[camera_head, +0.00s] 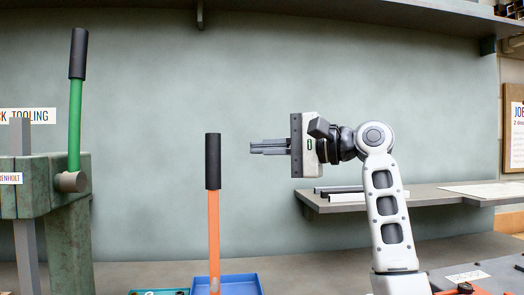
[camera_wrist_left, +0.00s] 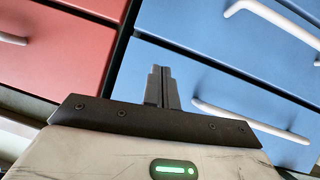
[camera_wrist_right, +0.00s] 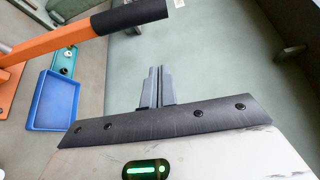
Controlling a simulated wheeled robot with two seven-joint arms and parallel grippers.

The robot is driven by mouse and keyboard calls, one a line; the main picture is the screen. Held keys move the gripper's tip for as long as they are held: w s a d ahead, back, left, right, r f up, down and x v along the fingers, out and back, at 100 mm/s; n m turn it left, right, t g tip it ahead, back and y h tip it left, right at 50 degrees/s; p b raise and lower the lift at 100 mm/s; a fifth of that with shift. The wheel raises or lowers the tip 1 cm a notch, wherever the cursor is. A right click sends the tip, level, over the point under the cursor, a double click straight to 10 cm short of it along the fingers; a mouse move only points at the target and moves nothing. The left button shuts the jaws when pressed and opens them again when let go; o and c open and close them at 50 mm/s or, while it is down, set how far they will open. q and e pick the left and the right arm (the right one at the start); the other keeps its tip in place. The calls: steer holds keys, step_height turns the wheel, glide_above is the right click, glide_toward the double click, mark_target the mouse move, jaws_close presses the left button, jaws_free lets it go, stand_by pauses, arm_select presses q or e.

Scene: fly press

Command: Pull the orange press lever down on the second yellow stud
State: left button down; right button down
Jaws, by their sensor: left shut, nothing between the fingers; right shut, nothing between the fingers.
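The orange press lever (camera_head: 214,235) stands upright in the head view, with a black grip (camera_head: 212,161) on top. It also shows at the upper left of the right wrist view (camera_wrist_right: 48,42). My right gripper (camera_head: 254,147) is shut and empty, pointing left, to the right of the black grip and a little above its middle. A gap shows between its fingertips and the grip. My left gripper (camera_wrist_left: 161,72) is shut and empty in front of blue and red drawers; it is not in the head view. No yellow stud can be made out.
A green lever (camera_head: 75,125) with a black grip stands on a green press at the left. A blue tray (camera_wrist_right: 52,101) lies near the orange lever's foot. A shelf (camera_head: 430,195) with bars on it runs behind my right arm.

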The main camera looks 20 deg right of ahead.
arm_select(q)
steer(key=shift+w+p, duration=0.15)
steer(key=shift+p, duration=0.2)
arm_select(e)
steer(key=w+a, duration=0.1)
steer(key=a, duration=0.5)
steer(key=shift+a, duration=0.4)
